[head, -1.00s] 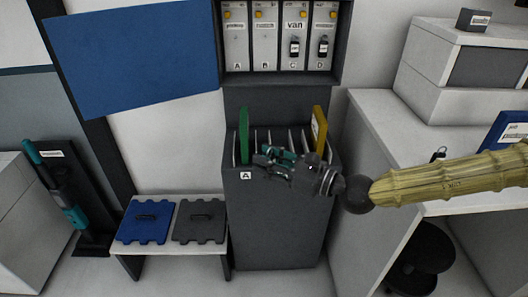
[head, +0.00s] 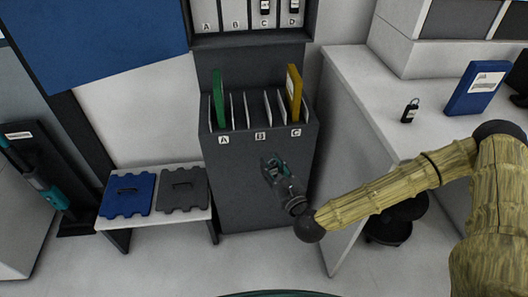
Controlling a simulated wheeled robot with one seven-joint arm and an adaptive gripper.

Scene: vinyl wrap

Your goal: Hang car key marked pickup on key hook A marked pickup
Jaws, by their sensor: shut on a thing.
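My gripper (head: 272,165) is in front of the dark cabinet, below the B label. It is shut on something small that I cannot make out. A black car key (head: 410,111) with a pale label lies on the white desk to the right, apart from my gripper; its label is too small to read. The lower end of the panel for key hook A (head: 206,15) shows at the top edge; the hook itself is out of view. Black keys show on panels C (head: 265,6) and D (head: 294,6).
The dark cabinet (head: 250,205) holds a green folder (head: 218,100) and a yellow folder (head: 294,92) in slots. A low bench (head: 165,220) with blue and grey plates stands left. The white desk (head: 350,75) stands right, with a blue box (head: 478,88).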

